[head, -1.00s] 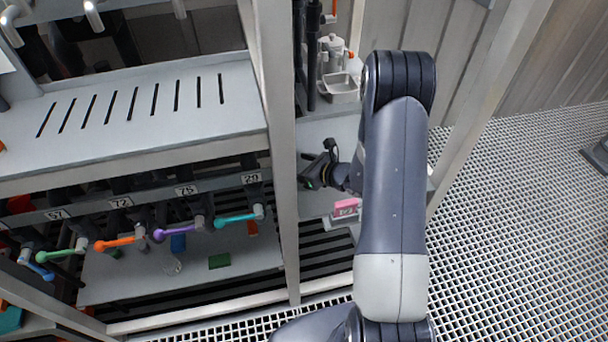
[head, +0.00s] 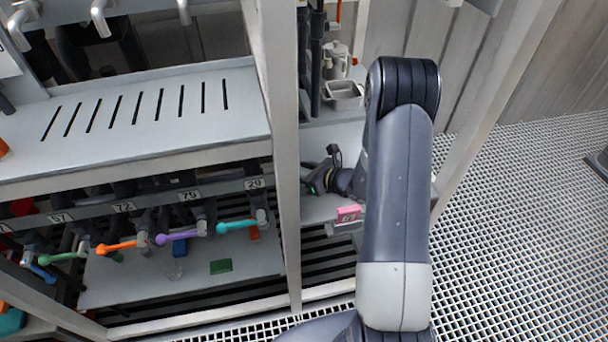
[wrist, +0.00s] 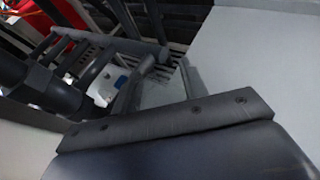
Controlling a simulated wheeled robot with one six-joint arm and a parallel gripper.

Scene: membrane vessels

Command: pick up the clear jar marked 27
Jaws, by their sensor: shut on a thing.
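My gripper (head: 319,178) reaches in behind the grey upright post, low over the grey shelf to its right. In the wrist view, its fingers (wrist: 163,75) are closed around a clear, see-through thing (wrist: 160,92), which looks like the clear jar. No number on it can be read, and the head view does not show it apart from the dark fingers. Another small clear thing (head: 174,272) lies on the lower tray at the left, too faint to identify.
A pink block with a number (head: 349,214) sits at the shelf's front edge. The grey post (head: 280,150) stands close left of my gripper. Coloured-handled valves, such as the turquoise one (head: 237,225), line the left rack. A grey bin (head: 343,93) stands behind.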

